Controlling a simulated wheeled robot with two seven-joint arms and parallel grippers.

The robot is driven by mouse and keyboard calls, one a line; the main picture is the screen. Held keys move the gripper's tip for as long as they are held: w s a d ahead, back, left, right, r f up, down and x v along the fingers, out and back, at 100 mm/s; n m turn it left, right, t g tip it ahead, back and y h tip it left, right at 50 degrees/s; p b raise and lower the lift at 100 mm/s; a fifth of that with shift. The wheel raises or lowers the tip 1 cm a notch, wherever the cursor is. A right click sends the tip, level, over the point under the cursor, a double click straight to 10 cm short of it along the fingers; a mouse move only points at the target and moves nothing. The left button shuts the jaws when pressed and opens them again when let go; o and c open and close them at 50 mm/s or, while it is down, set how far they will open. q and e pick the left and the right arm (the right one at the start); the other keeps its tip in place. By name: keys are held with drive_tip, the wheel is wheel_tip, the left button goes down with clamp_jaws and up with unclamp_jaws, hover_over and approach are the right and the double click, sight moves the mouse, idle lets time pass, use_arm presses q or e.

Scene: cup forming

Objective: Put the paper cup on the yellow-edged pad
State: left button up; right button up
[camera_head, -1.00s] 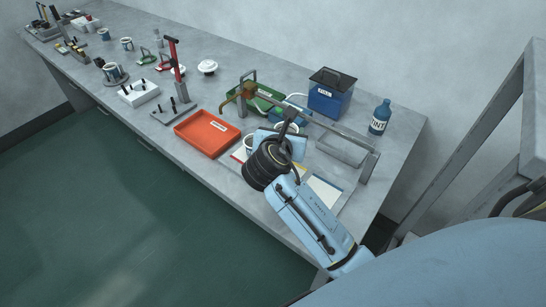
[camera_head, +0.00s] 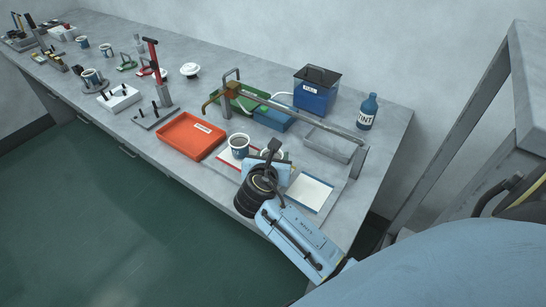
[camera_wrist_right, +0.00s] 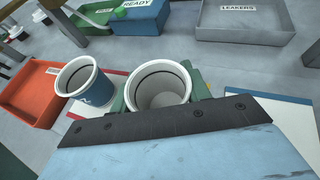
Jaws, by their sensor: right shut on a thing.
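My right gripper (camera_head: 268,160) is over the front part of the bench and is shut on a paper cup. In the right wrist view this white-rimmed cup (camera_wrist_right: 160,88) is upright and open at the top, just beyond the dark gripper edge; its lower part is hidden. A second cup, blue with a white rim (camera_head: 239,146), stands to its left on a red-edged pad (camera_head: 226,161); it also shows in the wrist view (camera_wrist_right: 86,84). A white pad with a blue edge (camera_head: 311,193) lies to the right. I cannot clearly make out the yellow-edged pad. My left gripper is out of view.
An orange-red tray (camera_head: 192,136) lies left of the cups. Behind are a blue bin (camera_head: 315,93), a grey "LEAKERS" tray (camera_wrist_right: 240,22) and a metal rail (camera_head: 300,108) across the work area. A tint bottle (camera_head: 367,112) stands at the back right.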

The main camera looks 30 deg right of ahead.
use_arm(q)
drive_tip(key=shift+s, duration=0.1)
use_arm(e)
drive_tip(key=shift+f, duration=0.1)
drive_tip(key=o, duration=0.8)
drive_tip(key=shift+c, duration=0.2)
drive_tip(key=shift+o, duration=0.9)
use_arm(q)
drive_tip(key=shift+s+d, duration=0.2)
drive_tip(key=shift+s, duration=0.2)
use_arm(e)
drive_tip(key=p+v, duration=0.2)
drive_tip(key=v, duration=0.8)
drive_tip(key=shift+s+a+r, duration=0.2)
drive_tip(key=shift+s+a, duration=0.05)
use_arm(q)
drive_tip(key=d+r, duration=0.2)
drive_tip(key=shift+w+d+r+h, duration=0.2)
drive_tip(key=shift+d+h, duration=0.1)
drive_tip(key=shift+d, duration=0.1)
use_arm(e)
drive_tip(key=shift+s+a+r, duration=0.25)
drive_tip(key=shift+s+a, duration=0.15)
drive_tip(key=shift+s, duration=0.05)
